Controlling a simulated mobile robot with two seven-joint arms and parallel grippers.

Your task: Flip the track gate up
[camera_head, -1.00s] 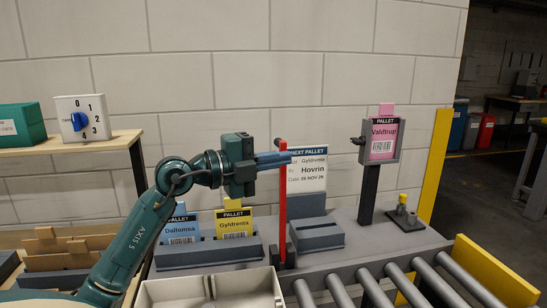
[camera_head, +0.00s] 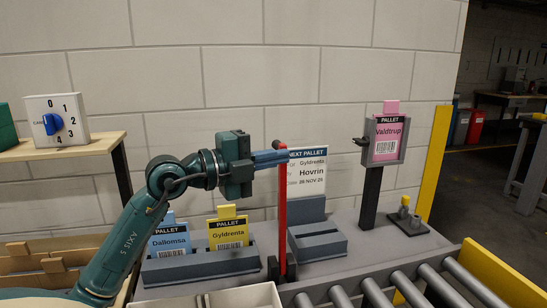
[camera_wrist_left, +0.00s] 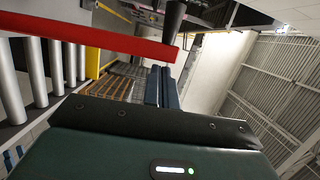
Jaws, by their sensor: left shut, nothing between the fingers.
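The red track gate bar (camera_head: 282,215) stands upright, its foot at a dark bracket (camera_head: 281,268) beside the rollers. A dark knob shows near its top. My left gripper (camera_head: 285,156) is shut and empty, level with the bar's upper end. Its blue fingers point right and overlap the bar's top in the head view; whether they touch it I cannot tell. In the left wrist view the bar (camera_wrist_left: 90,36) crosses the upper left, and its end lies near the shut fingers (camera_wrist_left: 162,78). My right gripper is not in view.
Roller conveyor (camera_head: 405,288) runs at the front right. Card holders with Dallomsa (camera_head: 170,240) and Gyldrenta (camera_head: 228,232) cards stand left of the gate. The Hovrin sign (camera_head: 307,173) is behind it; the Valdtrup post (camera_head: 370,200) is to the right. A dial (camera_head: 56,120) sits on the left shelf.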

